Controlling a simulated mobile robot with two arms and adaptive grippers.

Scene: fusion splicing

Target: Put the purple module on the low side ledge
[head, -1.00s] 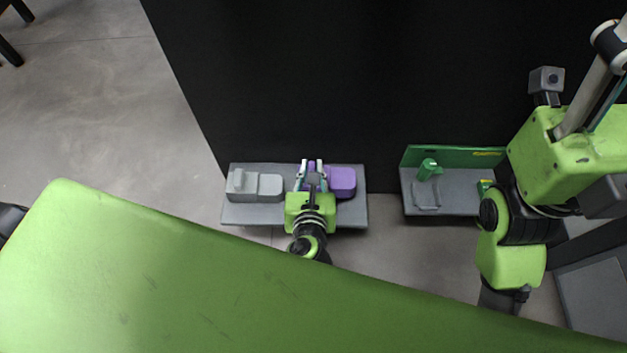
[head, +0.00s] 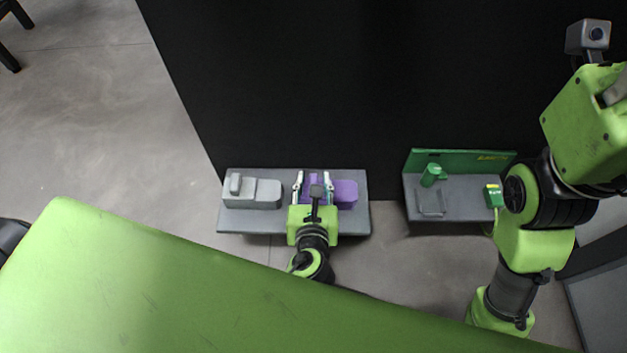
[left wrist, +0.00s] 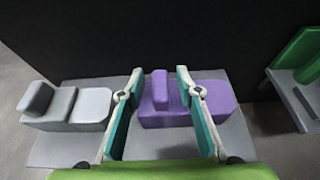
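The purple module (head: 345,193) rests on a grey low ledge (head: 354,223) against the black panel, on the right part of that ledge. It has a raised grip block on top; it also shows in the left wrist view (left wrist: 215,94). My left gripper (head: 313,180) is over the module with its fingers spread wide. In the left wrist view, the fingers (left wrist: 157,85) stand either side of the raised block, with a gap to it on both sides. My right arm shows at the right of the head view, but its gripper is not visible.
A grey module (head: 262,194) of similar shape sits on the ledge's left part. To the right, a second grey ledge (head: 465,205) with a green back wall (head: 465,162) carries a green cylindrical part (head: 431,174) and a small green box (head: 494,196).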

